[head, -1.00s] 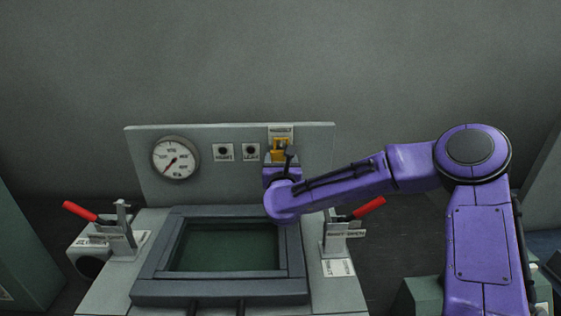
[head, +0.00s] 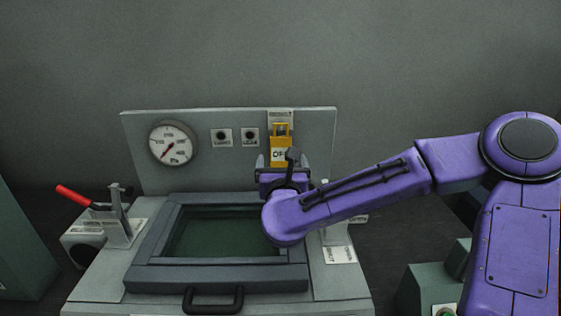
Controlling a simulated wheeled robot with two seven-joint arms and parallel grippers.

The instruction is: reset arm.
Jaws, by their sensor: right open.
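My right arm reaches in from the right in the head view. Its right gripper (head: 279,163) is in front of the upright back panel (head: 215,185), just below and around the yellow switch (head: 281,134) with its "OFF" label. The gripper is open, its fingertips to either side of the label. I cannot tell whether they touch the switch. The arm's wrist hides the right part of the framed window and most of the right clamp. My left gripper is not in view.
A dial gauge (head: 171,145) and two small round indicators sit on the panel. A dark frame (head: 150,277) with a black handle (head: 213,303) lies in front. A red-handled clamp (head: 74,195) stands at left. A green box (head: 425,288) stands at lower right.

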